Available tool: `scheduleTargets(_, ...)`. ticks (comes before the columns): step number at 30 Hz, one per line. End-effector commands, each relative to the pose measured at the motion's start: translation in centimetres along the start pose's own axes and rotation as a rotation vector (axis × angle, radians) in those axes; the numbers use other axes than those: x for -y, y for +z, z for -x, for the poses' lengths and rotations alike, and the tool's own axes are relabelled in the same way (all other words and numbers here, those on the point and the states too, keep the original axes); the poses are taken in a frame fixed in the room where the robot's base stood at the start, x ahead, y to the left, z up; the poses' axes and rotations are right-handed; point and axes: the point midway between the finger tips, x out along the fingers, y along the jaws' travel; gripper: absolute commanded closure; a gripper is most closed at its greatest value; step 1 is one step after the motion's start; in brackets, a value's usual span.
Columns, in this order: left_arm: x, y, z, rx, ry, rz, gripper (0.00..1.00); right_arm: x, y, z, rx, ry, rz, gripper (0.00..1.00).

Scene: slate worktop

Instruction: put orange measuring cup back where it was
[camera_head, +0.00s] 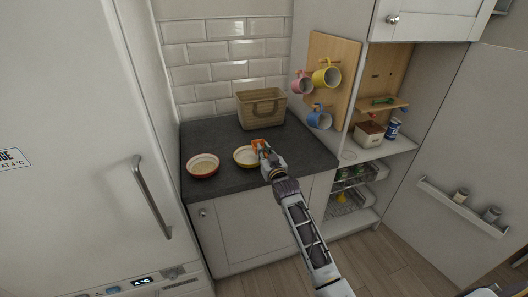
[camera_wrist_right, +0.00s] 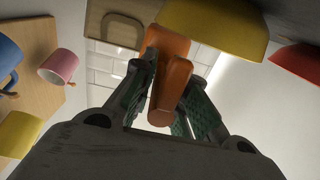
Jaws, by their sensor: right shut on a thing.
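The orange measuring cup (camera_head: 256,143) is between the fingers of my right gripper (camera_head: 263,149), which is shut on it. In the right wrist view the orange cup (camera_wrist_right: 172,78) shows between the two green-padded fingers. In the head view the cup is at the right rim of a yellow bowl (camera_head: 241,160) with pale contents. I cannot tell whether cup and bowl touch. The gripper hides part of the cup. A red bowl (camera_head: 203,173) with pale contents stands to the left. My left gripper is not in view.
A woven basket (camera_head: 250,112) stands at the back of the slate worktop (camera_head: 215,137). Pink (camera_head: 301,85), yellow (camera_head: 326,77) and blue (camera_head: 320,119) mugs hang on a wooden board at the right. The worktop's back left is clear.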

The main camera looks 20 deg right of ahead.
Motion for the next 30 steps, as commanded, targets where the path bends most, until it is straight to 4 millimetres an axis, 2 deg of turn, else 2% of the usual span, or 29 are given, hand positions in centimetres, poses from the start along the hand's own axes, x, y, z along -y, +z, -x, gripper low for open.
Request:
scheduleTargets(1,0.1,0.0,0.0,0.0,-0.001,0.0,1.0,0.0,0.0,0.0,0.0,0.0,0.0,0.82)
scheduleTargets(6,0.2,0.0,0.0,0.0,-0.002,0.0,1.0,0.0,0.0,0.0,0.0,0.0,0.0,0.63)
scheduleTargets(17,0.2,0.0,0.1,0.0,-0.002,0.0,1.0,0.0,-0.2,0.0,-0.001,0.0,0.0,0.63)
scheduleTargets(23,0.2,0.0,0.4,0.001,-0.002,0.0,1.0,0.0,-1.3,0.0,-0.001,0.0,0.0,0.63)
scheduleTargets(30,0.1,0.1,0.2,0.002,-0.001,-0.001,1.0,0.0,-1.1,1.6,0.0,0.0,0.0,0.63)
